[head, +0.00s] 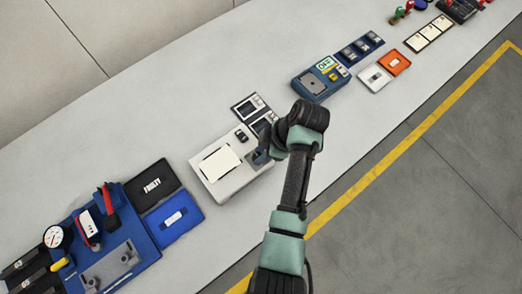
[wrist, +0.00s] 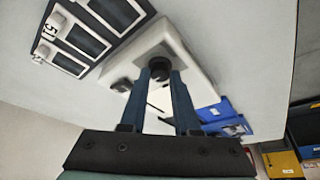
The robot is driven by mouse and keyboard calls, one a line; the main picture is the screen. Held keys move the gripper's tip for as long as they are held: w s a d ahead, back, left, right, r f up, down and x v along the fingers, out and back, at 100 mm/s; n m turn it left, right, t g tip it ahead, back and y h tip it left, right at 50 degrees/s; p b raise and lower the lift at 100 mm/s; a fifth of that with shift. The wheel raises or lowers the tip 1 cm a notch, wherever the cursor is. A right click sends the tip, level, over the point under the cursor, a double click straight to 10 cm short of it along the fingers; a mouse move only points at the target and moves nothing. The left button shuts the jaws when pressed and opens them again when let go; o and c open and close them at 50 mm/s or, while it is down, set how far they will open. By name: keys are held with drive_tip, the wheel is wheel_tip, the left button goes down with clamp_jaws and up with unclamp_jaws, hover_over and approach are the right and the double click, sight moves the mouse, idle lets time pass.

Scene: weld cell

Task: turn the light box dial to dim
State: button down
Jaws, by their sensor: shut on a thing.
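The light box (head: 212,184) is a white box with a bright panel on top, on the bench in the middle of the head view. In the wrist view its pale casing (wrist: 176,40) lies beyond my fingers. The dial (wrist: 160,64) is a round black knob on the casing. My gripper (wrist: 160,76) is shut on the dial, with one blue finger on each side of it. In the head view my arm hides the dial, and I cannot read its setting. A small black switch (wrist: 122,85) sits beside the dial on the box.
A dark framed tray (head: 243,107) stands close behind the light box. Black and blue bins (head: 182,232) lie to its left, near a blue gauge station (head: 150,250). A blue device (head: 300,90) stands to the right. The bench front edge is near my arm.

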drive_tip(key=c, duration=0.6)
unclamp_jaws()
drive_tip(key=shift+c, duration=0.2)
drive_tip(key=p+v, duration=0.2)
drive_tip(key=v, duration=1.1)
